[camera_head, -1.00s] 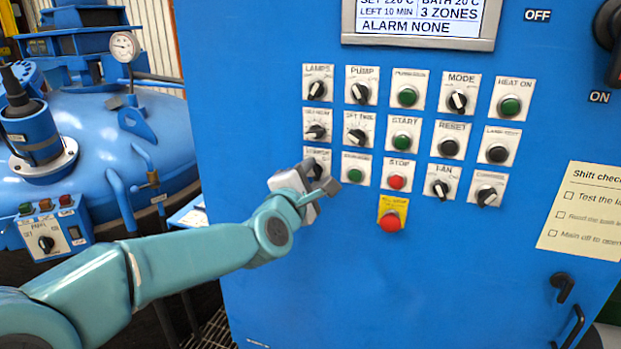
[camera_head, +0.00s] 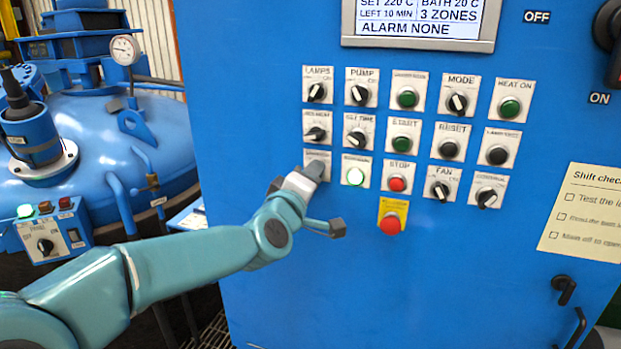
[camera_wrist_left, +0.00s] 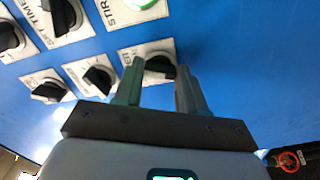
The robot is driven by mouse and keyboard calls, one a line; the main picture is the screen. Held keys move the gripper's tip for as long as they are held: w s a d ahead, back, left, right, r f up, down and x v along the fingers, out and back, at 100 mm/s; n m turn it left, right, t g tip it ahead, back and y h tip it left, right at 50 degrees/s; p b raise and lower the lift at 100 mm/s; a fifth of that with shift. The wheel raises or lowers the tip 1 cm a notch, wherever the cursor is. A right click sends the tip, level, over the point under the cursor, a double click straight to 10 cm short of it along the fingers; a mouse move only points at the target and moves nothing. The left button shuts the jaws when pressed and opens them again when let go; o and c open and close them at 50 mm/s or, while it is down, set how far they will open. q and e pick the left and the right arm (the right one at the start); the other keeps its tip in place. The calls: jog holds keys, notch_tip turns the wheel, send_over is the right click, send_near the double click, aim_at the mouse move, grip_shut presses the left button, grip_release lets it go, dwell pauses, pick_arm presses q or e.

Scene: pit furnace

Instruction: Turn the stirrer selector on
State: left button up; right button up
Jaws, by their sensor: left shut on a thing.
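The stirrer selector (camera_head: 315,158) is at the left end of the third row of controls on the blue cabinet. My left gripper covers much of it in the head view. In the left wrist view its black knob (camera_wrist_left: 158,66) shows between the two fingers. My left gripper (camera_wrist_left: 160,82) is shut on this knob; in the head view the gripper (camera_head: 312,172) is turned against the panel. The green stirring lamp (camera_head: 355,176) to the right of the selector is lit, and its edge shows in the left wrist view (camera_wrist_left: 142,3). My right gripper is not in view.
Other knobs and buttons surround the selector closely. The red stop button (camera_head: 397,184) and the emergency button (camera_head: 390,223) on its yellow plate are to the right. A small blue box (camera_head: 50,238) at the left has a lit green lamp.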

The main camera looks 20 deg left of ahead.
pick_arm(q)
jog(key=shift+m, duration=0.6)
jog(key=o, duration=1.1)
jog(key=shift+c, duration=0.2)
jog(key=s+b, duration=0.2)
jog(key=s, duration=1.4)
jog(key=shift+s+a, duration=0.15)
jog(key=shift+a, duration=0.15)
